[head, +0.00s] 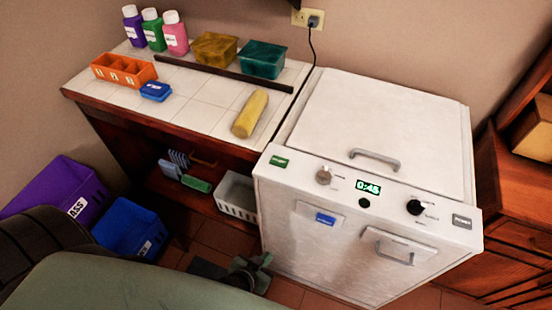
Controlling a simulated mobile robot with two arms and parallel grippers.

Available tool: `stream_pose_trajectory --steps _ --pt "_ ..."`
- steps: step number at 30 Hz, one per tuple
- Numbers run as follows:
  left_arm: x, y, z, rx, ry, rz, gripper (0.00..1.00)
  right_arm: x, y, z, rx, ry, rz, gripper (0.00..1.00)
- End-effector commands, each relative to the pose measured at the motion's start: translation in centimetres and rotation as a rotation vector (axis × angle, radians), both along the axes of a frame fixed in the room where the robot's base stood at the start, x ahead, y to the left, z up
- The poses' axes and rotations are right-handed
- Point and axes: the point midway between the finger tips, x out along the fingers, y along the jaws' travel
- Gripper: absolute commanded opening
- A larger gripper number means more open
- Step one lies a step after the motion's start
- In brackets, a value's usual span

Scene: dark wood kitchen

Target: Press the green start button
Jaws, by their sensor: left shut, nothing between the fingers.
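The green start button (279,162) is at the left end of the control panel on the white top-loading machine (385,115). It is a small green rectangle with pale lettering too small to read. My left gripper (262,262) is low in the head view, shut and empty, near the machine's lower left front corner. It appears below the button and well apart from it. Nothing covers the button. My right gripper is not in view.
A tiled counter (200,98) with bottles and boxes stands left. Purple (75,190) and blue (128,228) bins sit below.

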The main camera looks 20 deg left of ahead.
Motion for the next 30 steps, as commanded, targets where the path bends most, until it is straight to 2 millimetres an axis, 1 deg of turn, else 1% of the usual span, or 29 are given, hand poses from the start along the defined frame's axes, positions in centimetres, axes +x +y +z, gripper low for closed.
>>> stream_pose_trajectory --steps 1,2,3,5,6,8,9,11,12,15,18,21,30 --pt "1.3 0.0 3.6 -0.008 -0.059 0.014 0.0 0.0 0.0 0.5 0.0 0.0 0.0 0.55" --pt "1.9 0.1 5.5 -0.011 -0.09 0.022 0.0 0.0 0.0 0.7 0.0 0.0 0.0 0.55" --pt "2.8 0.2 8.1 -0.015 -0.134 0.033 0.0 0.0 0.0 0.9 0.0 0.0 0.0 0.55" --pt "3.8 0.5 12.0 -0.022 -0.199 0.051 0.0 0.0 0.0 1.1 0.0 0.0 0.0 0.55" --pt "4.4 0.7 14.7 -0.026 -0.242 0.062 0.0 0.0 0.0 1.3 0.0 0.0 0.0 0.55" --pt "5.0 1.2 18.5 -0.03 -0.301 0.08 0.0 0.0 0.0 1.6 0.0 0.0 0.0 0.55" --pt "5.3 1.5 20.9 -0.033 -0.338 0.092 0.0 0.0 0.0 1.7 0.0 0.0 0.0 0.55" --pt "5.6 2.0 24.2 -0.036 -0.389 0.108 0.0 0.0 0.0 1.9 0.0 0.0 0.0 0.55" --pt "5.7 2.3 26.1 -0.038 -0.419 0.117 0.0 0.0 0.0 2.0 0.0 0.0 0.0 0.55" --pt "5.8 2.9 29.9 -0.041 -0.477 0.138 0.0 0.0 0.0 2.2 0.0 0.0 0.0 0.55" --pt "5.7 3.3 32.2 -0.044 -0.513 0.15 0.0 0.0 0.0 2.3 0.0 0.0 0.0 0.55" --pt "5.6 3.5 33.2 -0.044 -0.528 0.156 0.0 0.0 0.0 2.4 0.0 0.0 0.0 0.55" --pt "5.7 3.6 33.3 -0.045 -0.531 0.156 0.0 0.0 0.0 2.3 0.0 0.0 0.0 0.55"
